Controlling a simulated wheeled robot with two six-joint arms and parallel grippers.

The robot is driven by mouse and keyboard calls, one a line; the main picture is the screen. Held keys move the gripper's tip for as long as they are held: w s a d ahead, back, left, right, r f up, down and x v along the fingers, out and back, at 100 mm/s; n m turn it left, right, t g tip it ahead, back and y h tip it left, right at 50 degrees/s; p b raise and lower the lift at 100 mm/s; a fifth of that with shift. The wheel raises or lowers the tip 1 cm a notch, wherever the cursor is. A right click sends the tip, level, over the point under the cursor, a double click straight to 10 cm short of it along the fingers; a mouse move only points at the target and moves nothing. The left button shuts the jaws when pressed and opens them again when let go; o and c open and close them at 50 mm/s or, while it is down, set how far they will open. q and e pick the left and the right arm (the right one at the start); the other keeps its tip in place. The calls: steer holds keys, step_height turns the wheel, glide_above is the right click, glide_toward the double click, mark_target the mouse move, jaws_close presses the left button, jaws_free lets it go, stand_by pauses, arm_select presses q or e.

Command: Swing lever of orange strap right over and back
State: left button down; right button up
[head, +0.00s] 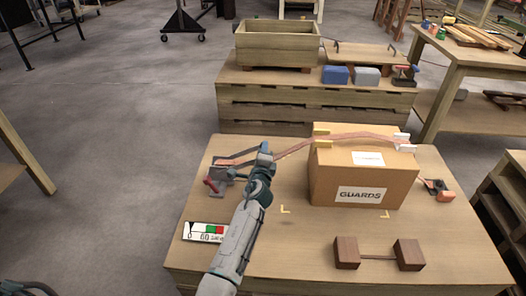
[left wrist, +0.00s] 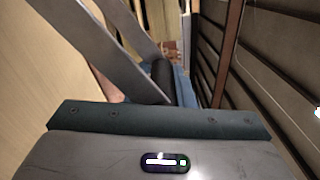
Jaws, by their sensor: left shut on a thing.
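The orange strap (head: 293,149) runs from beside my left gripper up and over the cardboard box marked GUARDS (head: 330,187). Left of the box, a dark metal ratchet (head: 222,171) with a red-handled part sits on the table. Its lever reaches toward my left gripper (head: 264,152), which is shut on it above the table. In the left wrist view, the lever's two flat grey bars (left wrist: 124,62) and a dark round grip (left wrist: 162,80) show at the jaws. The gripper hides much of the lever's end. My right gripper is not in view.
Yellow and white corner guards (head: 402,146) sit under the strap on the box top. A dark and orange fitting (head: 438,188) lies right of the box. A marked label card (head: 205,231) and two joined brown blocks (head: 346,252) lie in front. A pallet with a planter box (head: 276,45) stands behind.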

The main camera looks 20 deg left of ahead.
arm_select(q)
steer(key=shift+a+f, duration=0.15)
steer(key=shift+f, duration=0.05)
steer(key=c, duration=1.3)
jaws_free()
steer(key=shift+a, duration=0.1)
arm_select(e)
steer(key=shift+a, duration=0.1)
arm_select(q)
steer(key=shift+s+r, duration=0.1)
steer(key=shift+s, duration=0.05)
steer(key=shift+s+d, duration=0.2)
steer(key=shift+s, duration=0.1)
steer(key=p+v, duration=0.1)
steer(key=v, duration=0.9)
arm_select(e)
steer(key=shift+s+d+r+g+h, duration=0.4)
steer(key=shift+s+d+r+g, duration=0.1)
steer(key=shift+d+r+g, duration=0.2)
